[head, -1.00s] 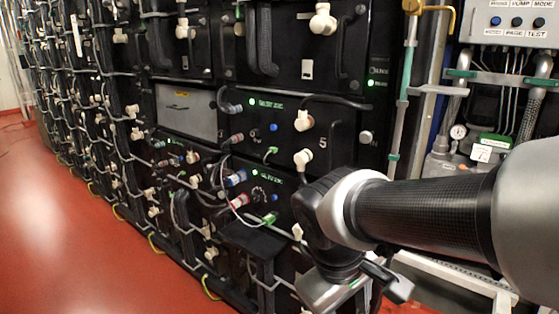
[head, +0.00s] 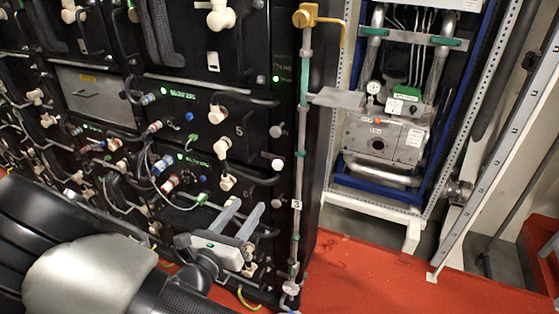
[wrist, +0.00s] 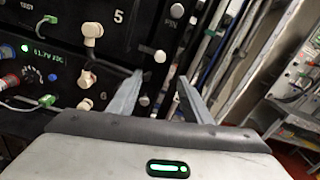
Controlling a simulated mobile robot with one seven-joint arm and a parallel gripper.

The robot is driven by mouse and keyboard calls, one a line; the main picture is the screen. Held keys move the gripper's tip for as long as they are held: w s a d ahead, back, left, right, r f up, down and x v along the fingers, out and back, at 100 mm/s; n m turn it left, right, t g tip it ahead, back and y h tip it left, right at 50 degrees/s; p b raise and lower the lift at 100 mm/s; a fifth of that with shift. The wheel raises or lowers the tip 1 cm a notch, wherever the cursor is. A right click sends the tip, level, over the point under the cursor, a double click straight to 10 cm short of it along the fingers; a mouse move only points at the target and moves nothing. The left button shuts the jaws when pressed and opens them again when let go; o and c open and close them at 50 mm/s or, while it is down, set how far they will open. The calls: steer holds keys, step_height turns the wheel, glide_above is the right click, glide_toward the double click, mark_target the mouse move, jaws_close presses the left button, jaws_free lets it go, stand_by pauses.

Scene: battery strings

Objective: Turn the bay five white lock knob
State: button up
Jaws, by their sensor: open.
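Bay five is the black drawer front marked with a white "5" (head: 239,131). I cannot tell for certain which is the lock knob. My gripper (head: 247,205) is open and empty, below bay five. In the wrist view my gripper's fingers (wrist: 163,78) point toward the rack, apart from both knobs.
Cables and coloured connectors (head: 165,175) crowd the left. A vertical pipe (head: 299,170) runs along the rack's right edge. Red floor (head: 360,280) is clear at right.

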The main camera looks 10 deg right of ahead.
mark_target(277, 167)
steer(key=x, duration=1.7)
steer(key=shift+c, duration=0.3)
steer(key=shift+f, duration=0.1)
steer(key=c, duration=1)
